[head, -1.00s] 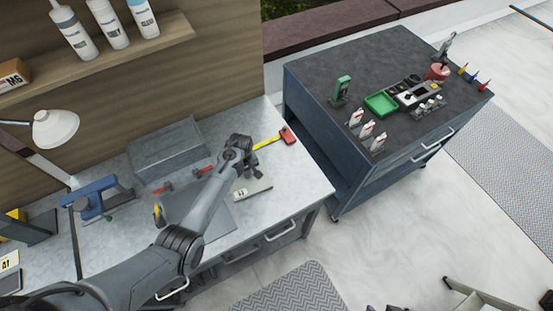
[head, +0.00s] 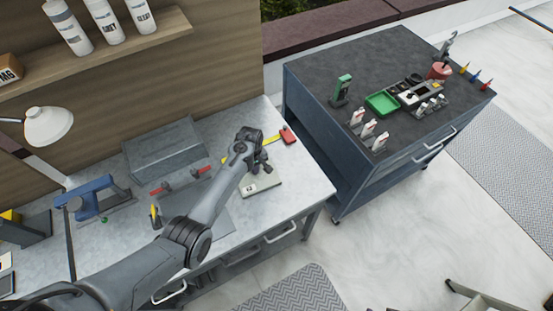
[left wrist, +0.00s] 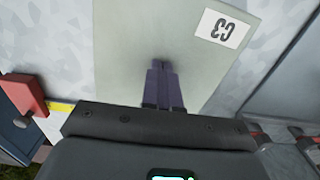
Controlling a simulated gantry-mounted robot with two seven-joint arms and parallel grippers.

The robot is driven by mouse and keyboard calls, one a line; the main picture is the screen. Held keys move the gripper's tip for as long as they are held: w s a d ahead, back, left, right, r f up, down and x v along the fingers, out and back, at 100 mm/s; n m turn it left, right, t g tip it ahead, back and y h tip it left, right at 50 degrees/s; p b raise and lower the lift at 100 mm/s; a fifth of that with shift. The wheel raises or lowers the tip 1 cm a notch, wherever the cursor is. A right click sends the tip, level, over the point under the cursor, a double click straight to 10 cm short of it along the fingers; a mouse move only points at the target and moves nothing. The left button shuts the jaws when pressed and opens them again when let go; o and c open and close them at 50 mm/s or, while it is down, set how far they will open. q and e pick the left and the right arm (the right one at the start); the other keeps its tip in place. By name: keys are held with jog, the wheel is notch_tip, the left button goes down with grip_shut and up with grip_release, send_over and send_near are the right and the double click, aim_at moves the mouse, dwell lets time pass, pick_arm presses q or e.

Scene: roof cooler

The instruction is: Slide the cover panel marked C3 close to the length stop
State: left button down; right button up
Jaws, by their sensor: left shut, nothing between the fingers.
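The cover panel (head: 268,184) is a pale flat plate with a C3 label, lying on the bench near its right end. In the left wrist view the panel (left wrist: 120,40) shows its label at upper right. My left gripper (head: 262,169) is over the panel, pointing down. Its fingers (left wrist: 163,66) are shut together with nothing between them, and their tips are at or just above the panel's face; contact is hard to tell. A red block (head: 287,135) at the end of a yellow strip, apparently the length stop, sits beyond the panel and apart from it. My right gripper is out of view.
A grey box (head: 165,145), red-handled clamps (head: 160,190) and a blue tool (head: 95,195) stand on the bench (head: 310,180) left of the panel. A dark cart (head: 330,60) with small items stands to the right, past a narrow gap.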

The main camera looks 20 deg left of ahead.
aim_at(272, 165)
pick_arm(q)
jog(key=shift+w+d+f+b, duration=0.25)
jog(key=shift+w+d+b, duration=0.45)
jog(key=shift+w+b, duration=0.1)
jog(key=shift+w+d+b, duration=0.85)
jog(key=shift+w+b, duration=0.3)
jog(key=shift+b, duration=0.2)
jog(key=shift+w+d+b, duration=0.7)
jog(key=shift+w+b, duration=0.2)
jog(key=shift+b, duration=0.4)
jog(key=shift+w+d+b, duration=0.55)
jog(key=shift+w+b, duration=0.2)
jog(key=shift+b, duration=0.4)
jog(key=shift+w+d, duration=0.2)
jog(key=shift+w+d, duration=0.15)
jog(key=shift+w+b, duration=0.15)
jog(key=shift+b, duration=0.2)
jog(key=shift+d+r, duration=0.1)
jog(key=shift+r, duration=0.05)
